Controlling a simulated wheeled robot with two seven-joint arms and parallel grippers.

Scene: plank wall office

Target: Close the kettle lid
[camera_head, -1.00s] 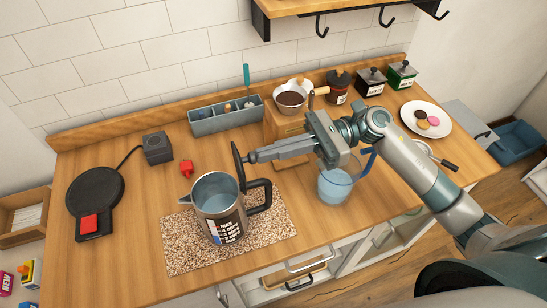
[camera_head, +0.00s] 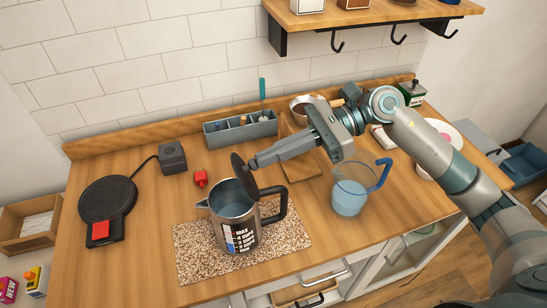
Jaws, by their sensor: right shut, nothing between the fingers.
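The steel kettle (camera_head: 234,222) stands on the speckled mat, its spout to the left and its black handle (camera_head: 277,207) to the right. Its black lid (camera_head: 242,174) is hinged on the handle side and stands partly open, tilted over the opening. The inside of the kettle still shows to the left of the lid. My right gripper (camera_head: 254,163) is shut and empty, its fingertips at the upper right face of the lid, seemingly touching it. My left gripper is not in view.
The speckled mat (camera_head: 195,262) lies under the kettle. A glass jug (camera_head: 349,198) with a blue handle stands to the right. A black kettle base (camera_head: 107,199) is at left, a grey organizer (camera_head: 240,131) behind. A red object (camera_head: 200,178) lies near the spout.

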